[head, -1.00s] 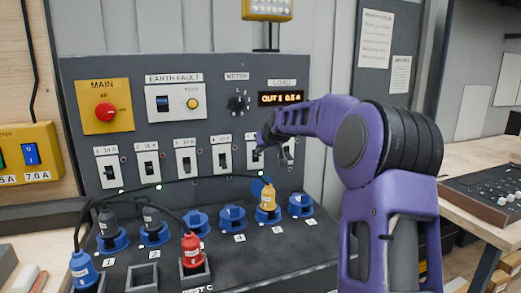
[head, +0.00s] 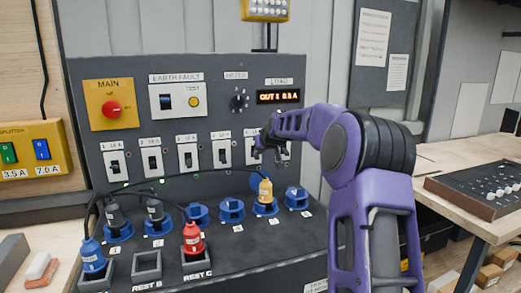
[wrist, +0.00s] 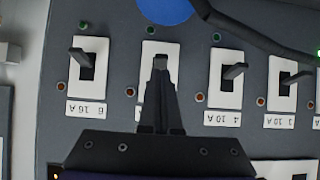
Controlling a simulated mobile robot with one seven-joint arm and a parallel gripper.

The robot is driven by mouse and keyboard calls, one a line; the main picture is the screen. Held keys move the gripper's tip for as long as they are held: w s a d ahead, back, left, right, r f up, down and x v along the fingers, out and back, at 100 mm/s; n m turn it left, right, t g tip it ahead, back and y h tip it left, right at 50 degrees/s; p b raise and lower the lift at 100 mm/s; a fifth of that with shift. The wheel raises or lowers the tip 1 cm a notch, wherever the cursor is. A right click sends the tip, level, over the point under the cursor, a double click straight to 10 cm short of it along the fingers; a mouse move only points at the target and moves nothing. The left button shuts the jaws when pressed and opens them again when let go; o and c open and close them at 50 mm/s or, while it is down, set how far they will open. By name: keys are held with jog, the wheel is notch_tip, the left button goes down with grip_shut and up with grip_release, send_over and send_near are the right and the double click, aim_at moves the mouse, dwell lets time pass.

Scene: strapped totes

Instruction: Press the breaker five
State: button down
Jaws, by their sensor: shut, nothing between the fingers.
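Breaker five is a white-plated toggle on the grey panel, second from the right in its row. In the head view its plate (head: 250,158) is partly covered by my gripper (head: 262,148). In the wrist view, which is upside down, my gripper (wrist: 160,64) is shut and empty, its fingertips over the middle of the breaker five plate (wrist: 147,52). The fingers hide its toggle, so I cannot tell its position or whether they touch it. Breaker six (wrist: 88,62) and breaker four (wrist: 228,68) stand on either side, toggles visible.
Below the breakers are blue sockets (head: 231,208); a yellow plug (head: 265,190) sits in one under breaker five. A black cable (wrist: 240,35) passes near the breakers in the wrist view. The red main knob (head: 111,109) and lit load display (head: 278,97) are above.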

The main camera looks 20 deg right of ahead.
jog(key=shift+w+r+p, duration=0.1)
jog(key=shift+r+p, duration=0.35)
jog(key=shift+r, duration=0.4)
jog(key=s+r, duration=0.2)
jog(key=s, duration=0.9)
jog(key=shift+s+r, duration=0.2)
jog(key=shift+r, duration=0.15)
